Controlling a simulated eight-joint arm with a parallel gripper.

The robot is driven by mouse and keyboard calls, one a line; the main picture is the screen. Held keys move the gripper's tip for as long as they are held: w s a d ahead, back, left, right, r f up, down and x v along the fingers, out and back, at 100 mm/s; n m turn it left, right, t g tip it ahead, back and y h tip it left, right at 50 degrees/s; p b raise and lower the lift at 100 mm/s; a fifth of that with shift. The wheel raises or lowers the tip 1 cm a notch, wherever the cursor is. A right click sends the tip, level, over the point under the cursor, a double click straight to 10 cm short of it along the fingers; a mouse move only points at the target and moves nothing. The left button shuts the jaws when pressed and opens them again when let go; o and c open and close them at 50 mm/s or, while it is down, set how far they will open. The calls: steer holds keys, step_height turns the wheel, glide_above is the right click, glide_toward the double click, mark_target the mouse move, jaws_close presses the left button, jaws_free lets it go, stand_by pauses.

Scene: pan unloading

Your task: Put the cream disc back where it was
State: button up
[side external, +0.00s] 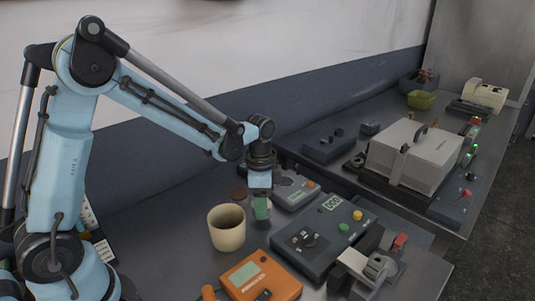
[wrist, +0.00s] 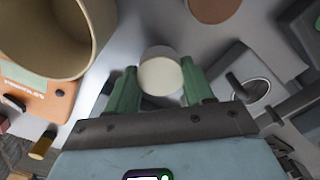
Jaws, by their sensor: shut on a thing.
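The cream disc (wrist: 161,73) is between the green fingers of my gripper (wrist: 160,88) in the wrist view, and the fingers are shut on it. In the side external view my gripper (side external: 261,208) points down just right of the beige cup (side external: 228,235), and I cannot make out the disc there. How high the disc is above the table is not clear. A brown disc (side external: 239,194) lies behind the cup; it also shows at the top of the wrist view (wrist: 213,9). No pan is clearly identifiable.
The cup (wrist: 88,38) is close at upper left in the wrist view. An orange meter (side external: 262,276) lies in front of the cup. A dark box with buttons (side external: 325,240) and a grey instrument (side external: 295,190) stand to the right. Bare table (side external: 160,215) lies left of the cup.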

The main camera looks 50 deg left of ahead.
steer(key=shift+f, duration=0.9)
steer(key=o, duration=1.2)
steer(key=shift+f, duration=0.15)
steer(key=shift+o, duration=0.2)
step_height(320, 180, up, 12)
steer(key=s+r+n+t, duration=0.1)
steer(key=s+n+t, duration=0.6)
steer(key=s+n, duration=0.2)
steer(key=shift+s+d, duration=0.3)
steer(key=shift+s, duration=0.65)
